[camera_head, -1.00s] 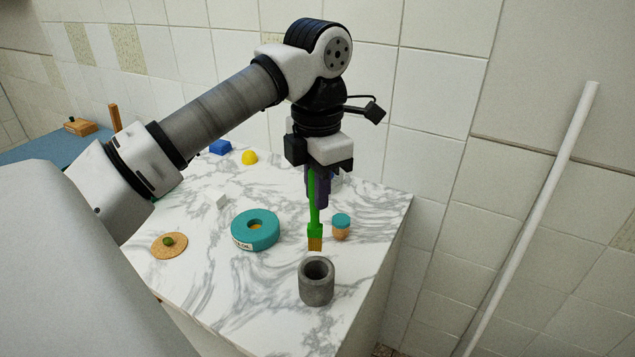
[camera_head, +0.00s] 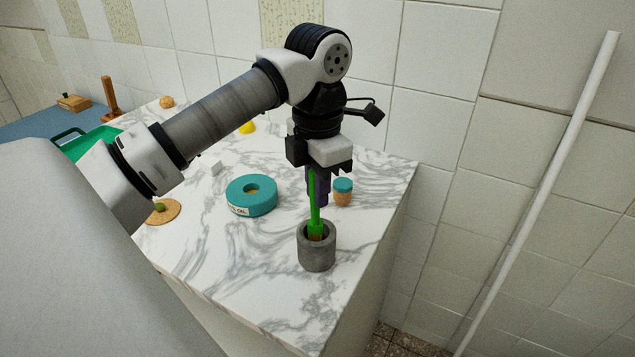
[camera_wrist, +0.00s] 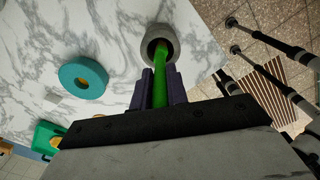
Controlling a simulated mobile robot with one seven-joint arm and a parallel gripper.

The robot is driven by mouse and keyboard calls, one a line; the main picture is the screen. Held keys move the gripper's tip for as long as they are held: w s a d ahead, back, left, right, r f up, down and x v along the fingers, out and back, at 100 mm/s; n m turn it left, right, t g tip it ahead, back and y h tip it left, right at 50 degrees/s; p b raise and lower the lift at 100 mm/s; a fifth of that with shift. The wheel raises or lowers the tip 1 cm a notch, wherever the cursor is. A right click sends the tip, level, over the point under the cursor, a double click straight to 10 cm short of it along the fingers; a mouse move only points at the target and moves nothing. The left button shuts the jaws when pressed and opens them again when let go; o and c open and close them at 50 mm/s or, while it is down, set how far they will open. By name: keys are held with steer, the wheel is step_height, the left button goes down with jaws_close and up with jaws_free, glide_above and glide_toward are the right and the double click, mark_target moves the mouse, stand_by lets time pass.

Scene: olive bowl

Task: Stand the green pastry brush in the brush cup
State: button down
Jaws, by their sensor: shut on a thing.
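The green pastry brush (camera_head: 314,203) hangs upright with its bristle end down. My gripper (camera_head: 317,190) is shut on its handle. In the head view the brush's lower end shows inside the mouth of the grey brush cup (camera_head: 317,256), with the rim around it. Whether the bristles touch the cup's floor is hidden. In the wrist view the brush (camera_wrist: 161,92) runs from between the dark fingers of my gripper (camera_wrist: 160,88) to the opening of the cup (camera_wrist: 153,36). The cup stands upright on the marble counter.
A teal ring-shaped olive bowl (camera_head: 251,195) stands left of the cup. A small teal-lidded jar (camera_head: 343,192) is close behind my gripper. A cork disc (camera_head: 163,212) and a white cube (camera_head: 215,168) lie farther left. The counter's right edge is near the cup.

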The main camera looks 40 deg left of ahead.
steer(key=shift+f, duration=0.2)
steer(key=c, duration=1.3)
jaws_free()
step_height(320, 180, up, 14)
steer(key=p, duration=0.9)
steer(key=shift+f, duration=0.1)
